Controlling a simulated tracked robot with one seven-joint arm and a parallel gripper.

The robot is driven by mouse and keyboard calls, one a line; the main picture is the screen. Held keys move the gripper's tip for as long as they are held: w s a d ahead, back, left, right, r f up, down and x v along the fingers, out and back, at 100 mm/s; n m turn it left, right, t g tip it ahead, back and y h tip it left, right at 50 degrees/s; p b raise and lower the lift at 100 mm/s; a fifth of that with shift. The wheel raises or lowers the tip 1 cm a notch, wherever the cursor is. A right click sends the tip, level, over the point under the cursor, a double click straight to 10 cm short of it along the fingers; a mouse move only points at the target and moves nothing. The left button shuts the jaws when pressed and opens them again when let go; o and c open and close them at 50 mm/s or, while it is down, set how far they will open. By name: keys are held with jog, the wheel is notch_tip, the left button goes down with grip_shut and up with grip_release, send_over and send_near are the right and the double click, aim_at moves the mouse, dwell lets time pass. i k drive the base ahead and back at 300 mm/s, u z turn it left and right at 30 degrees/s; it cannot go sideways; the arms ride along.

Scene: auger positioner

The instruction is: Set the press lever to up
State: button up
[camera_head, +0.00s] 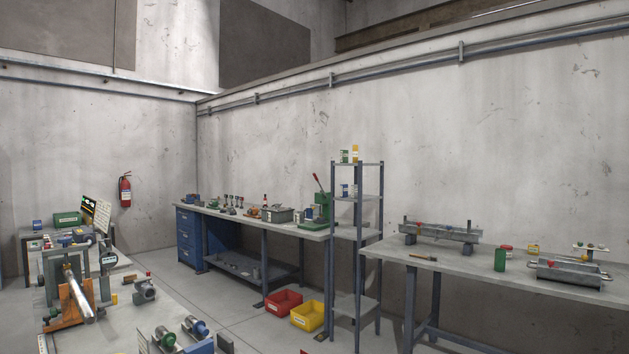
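A green press (321,210) stands at the right end of the long back workbench (262,222), just left of the metal shelf rack. Its lever (317,182) has a red grip and points upward, leaning to the left from the top of the press. The lever is small at this distance, so its exact set position cannot be told. The rack's post stands close beside the press's right side. My gripper is not in view.
The rack (358,193) stands between the back workbench and the right table (462,266). Red (284,303) and yellow (308,315) bins sit on the floor before the press. A cluttered table (128,322) fills the lower left. Grey floor shows between the benches.

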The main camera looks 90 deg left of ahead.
aim_at(316, 178)
jog(key=u, duration=0.65)
jog(key=i, duration=0.2)
jog(key=u, duration=1.5)
jog(key=i, duration=4.35)
jog(key=u, duration=0.7)
